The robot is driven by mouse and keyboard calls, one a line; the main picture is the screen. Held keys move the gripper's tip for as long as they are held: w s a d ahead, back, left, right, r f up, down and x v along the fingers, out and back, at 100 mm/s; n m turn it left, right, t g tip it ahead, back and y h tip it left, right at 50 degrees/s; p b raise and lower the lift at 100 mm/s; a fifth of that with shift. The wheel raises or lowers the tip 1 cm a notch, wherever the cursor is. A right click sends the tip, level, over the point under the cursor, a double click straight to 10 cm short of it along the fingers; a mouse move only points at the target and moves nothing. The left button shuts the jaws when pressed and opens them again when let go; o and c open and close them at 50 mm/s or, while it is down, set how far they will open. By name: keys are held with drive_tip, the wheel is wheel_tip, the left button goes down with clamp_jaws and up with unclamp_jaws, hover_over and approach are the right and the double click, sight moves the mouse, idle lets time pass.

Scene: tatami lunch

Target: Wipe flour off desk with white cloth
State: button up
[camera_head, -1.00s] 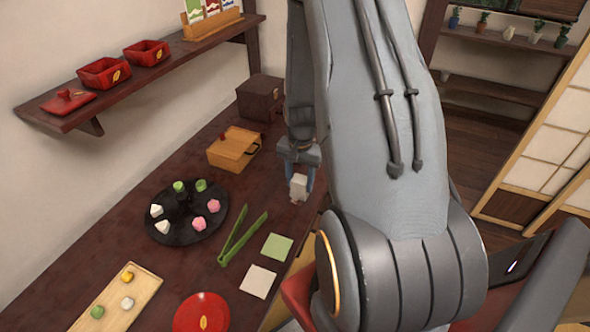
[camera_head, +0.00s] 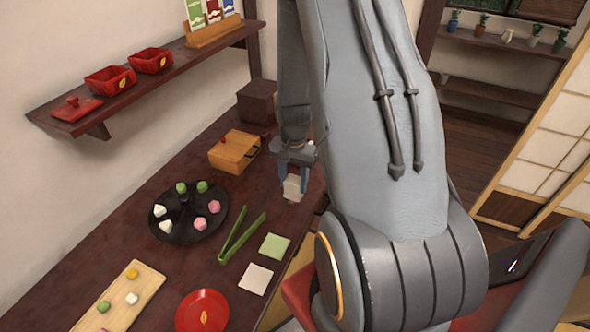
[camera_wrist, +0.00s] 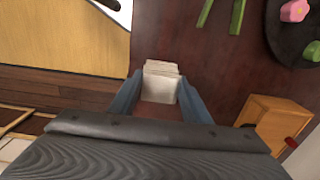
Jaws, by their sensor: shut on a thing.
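My gripper (camera_head: 294,184) is shut on a small folded white cloth (camera_head: 292,188), over the right edge of the dark wooden desk (camera_head: 128,236). In the wrist view, the cloth (camera_wrist: 161,82) sits between the two blue-grey fingers of my gripper (camera_wrist: 160,97), over the dark red-brown desk top (camera_wrist: 205,65). I cannot tell whether the cloth touches the desk. No flour can be made out in either view; my arm hides part of the desk's right side.
A wooden box (camera_head: 233,152) stands left of my gripper.

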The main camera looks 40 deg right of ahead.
sight(293, 180)
drive_tip(key=shift+r+p, duration=1.1)
drive_tip(key=shift+r, duration=0.75)
drive_tip(key=shift+a, duration=0.1)
